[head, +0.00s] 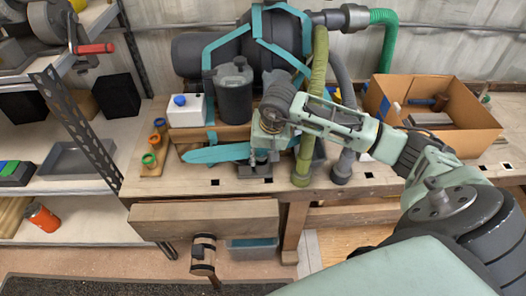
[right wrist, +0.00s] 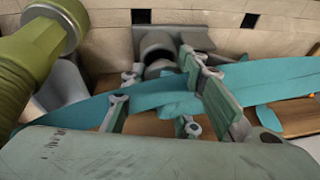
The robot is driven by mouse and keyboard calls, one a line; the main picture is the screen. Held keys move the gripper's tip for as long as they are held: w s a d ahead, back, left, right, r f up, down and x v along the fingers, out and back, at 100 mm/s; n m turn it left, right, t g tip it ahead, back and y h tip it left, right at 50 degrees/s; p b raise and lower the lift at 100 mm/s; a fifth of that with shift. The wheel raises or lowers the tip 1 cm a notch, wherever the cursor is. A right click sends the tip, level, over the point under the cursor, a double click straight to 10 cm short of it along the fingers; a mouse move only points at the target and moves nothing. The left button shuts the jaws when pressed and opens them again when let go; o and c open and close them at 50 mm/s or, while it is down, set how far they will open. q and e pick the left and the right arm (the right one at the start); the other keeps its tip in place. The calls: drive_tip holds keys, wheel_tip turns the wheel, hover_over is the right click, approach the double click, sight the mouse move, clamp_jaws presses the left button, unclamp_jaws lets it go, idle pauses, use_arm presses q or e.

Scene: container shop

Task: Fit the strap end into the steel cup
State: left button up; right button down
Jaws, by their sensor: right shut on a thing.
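The teal strap (head: 215,153) loops around a dark machine, and part of it lies low along the bench. In the right wrist view the strap (right wrist: 80,115) runs across the picture between the fingers. My right gripper (head: 262,152) is shut on the strap; its fingers (right wrist: 163,78) also show in the right wrist view. The steel cup (right wrist: 158,46) is a dark round cup just beyond the fingertips. In the head view the cup is mostly hidden by the gripper. I cannot tell whether the strap end touches it. My left gripper is not in view.
An olive hose (head: 314,100) hangs close right of the gripper, with a grey hose beside it. A dark canister (head: 234,92) and white box (head: 187,111) stand behind left. A cardboard box (head: 468,108) is at right. The bench front (head: 205,187) is fairly clear.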

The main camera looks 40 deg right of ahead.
drive_tip(key=shift+b, duration=0.3)
idle(0.4)
drive_tip(key=shift+f+b, duration=0.45)
drive_tip(key=shift+b, duration=0.05)
drive_tip(key=shift+s+f+b, duration=0.15)
drive_tip(key=shift+f+b, duration=0.2)
drive_tip(key=shift+b, duration=0.05)
drive_tip(key=shift+s+a+f, duration=0.1)
drive_tip(key=shift+s+f, duration=0.05)
idle(0.6)
